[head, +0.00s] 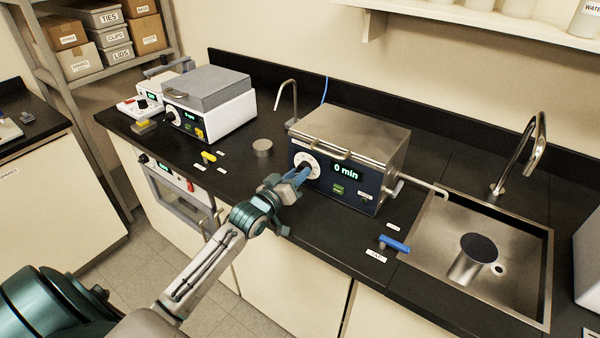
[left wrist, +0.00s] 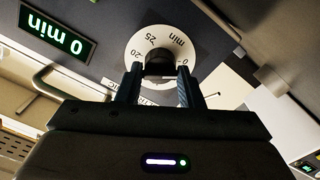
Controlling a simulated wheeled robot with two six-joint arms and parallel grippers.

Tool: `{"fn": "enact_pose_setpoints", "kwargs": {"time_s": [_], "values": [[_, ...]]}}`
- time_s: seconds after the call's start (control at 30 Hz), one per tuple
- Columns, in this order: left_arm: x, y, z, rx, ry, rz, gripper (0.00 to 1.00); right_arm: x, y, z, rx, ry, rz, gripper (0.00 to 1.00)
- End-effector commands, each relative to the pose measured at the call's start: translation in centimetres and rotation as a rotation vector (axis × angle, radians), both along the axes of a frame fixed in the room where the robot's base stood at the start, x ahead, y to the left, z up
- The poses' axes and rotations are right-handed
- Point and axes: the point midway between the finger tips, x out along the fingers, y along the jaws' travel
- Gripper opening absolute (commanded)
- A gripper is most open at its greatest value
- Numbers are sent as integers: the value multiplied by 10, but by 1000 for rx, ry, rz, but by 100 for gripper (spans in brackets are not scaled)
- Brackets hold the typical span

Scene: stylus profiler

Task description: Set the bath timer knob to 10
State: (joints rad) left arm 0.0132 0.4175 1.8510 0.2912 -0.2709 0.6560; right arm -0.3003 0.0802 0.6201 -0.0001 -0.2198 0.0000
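The bath (head: 352,145) is a steel-lidded box with a dark blue front panel. Its timer knob is black in a white dial (head: 306,165); the display (head: 346,171) reads 0 min. In the left wrist view the knob (left wrist: 160,66) sits inside the upside-down dial (left wrist: 150,42), where 20, 25, min and 0 show, and the display (left wrist: 57,33) also reads 0 min. My left gripper (head: 303,174) is at the dial, its two fingers (left wrist: 160,82) on either side of the knob. Whether they press on it cannot be told. My right gripper is out of view.
A steel sink (head: 480,262) with a cup (head: 472,258) lies right of the bath. A blue tap handle (head: 394,244) is in front. A grey-lidded white device (head: 209,103) and a small metal cylinder (head: 262,148) stand to the left.

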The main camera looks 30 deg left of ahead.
Motion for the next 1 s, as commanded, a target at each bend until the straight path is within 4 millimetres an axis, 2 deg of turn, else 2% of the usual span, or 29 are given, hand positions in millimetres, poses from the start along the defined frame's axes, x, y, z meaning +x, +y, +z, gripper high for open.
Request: {"fn": "enact_pose_setpoints", "kwargs": {"time_s": [0.9, 1.0], "values": [[0, 1, -3, 1563, -117, -2, 6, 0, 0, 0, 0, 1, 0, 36], [1, 1, -2, 1634, -123, -2, 6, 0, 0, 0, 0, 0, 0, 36]]}}
